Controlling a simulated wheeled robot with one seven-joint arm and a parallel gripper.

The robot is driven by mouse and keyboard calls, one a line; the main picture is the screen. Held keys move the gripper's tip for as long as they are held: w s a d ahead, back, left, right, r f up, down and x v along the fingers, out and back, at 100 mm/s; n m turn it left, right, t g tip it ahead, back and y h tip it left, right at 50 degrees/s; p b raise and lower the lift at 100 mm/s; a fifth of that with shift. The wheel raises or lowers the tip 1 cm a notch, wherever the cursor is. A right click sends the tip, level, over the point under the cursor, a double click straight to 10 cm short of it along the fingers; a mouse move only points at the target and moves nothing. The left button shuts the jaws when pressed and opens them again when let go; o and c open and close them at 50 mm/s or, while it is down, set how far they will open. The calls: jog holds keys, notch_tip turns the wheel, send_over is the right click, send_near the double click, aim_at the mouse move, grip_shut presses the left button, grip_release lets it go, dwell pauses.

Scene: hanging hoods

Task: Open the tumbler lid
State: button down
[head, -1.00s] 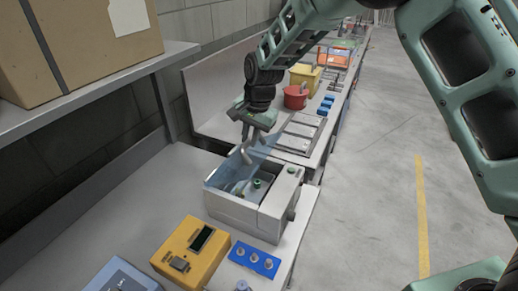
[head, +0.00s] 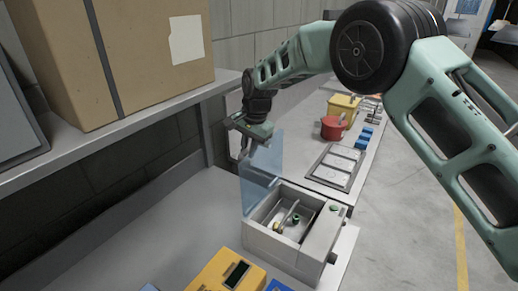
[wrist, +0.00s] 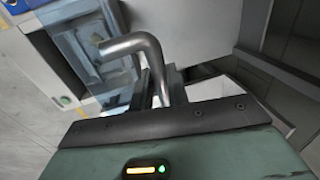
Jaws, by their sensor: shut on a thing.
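The tumbler (head: 325,242) is a grey-white open box with a green knob on its right-hand part. Its lid (head: 264,178) is a clear bluish panel that stands up, near vertical, along the left edge of the box. The box's inside shows, with small metal and green parts in it. My gripper (head: 243,150) is at the lid's upper left side, above the box. In the wrist view a bent silver handle (wrist: 140,48) passes between the dark fingers (wrist: 161,88), and my gripper is shut on it. The exact contact is partly hidden by the gripper body.
A cardboard box (head: 150,50) sits on the shelf (head: 130,115) at upper left, near my arm. A yellow device (head: 225,272) stands in front of the tumbler. Red (head: 333,128) and yellow (head: 343,104) bins stand on the bench behind. The bench left of the tumbler is clear.

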jog(key=shift+w+a+f, duration=0.15)
jog(key=shift+w+a, duration=0.15)
jog(key=shift+a, duration=0.25)
jog(key=shift+w+a+f, duration=0.2)
jog(key=shift+w+a, duration=0.05)
jog(key=shift+a, duration=0.3)
jog(key=shift+w+a+f, duration=0.15)
jog(key=shift+w+a, duration=0.15)
jog(key=shift+a, duration=0.4)
jog(key=c, duration=1.7)
grip_release()
jog(key=shift+c, duration=0.2)
jog(key=o, duration=0.4)
jog(key=shift+w+a+f, duration=0.15)
jog(key=shift+w+a, duration=0.1)
jog(key=shift+a, duration=0.05)
jog(key=shift+d, duration=0.1)
jog(key=shift+w+d+r, duration=0.15)
jog(key=shift+d+r, duration=0.05)
jog(key=shift+d, duration=0.05)
jog(key=shift+r, duration=0.1)
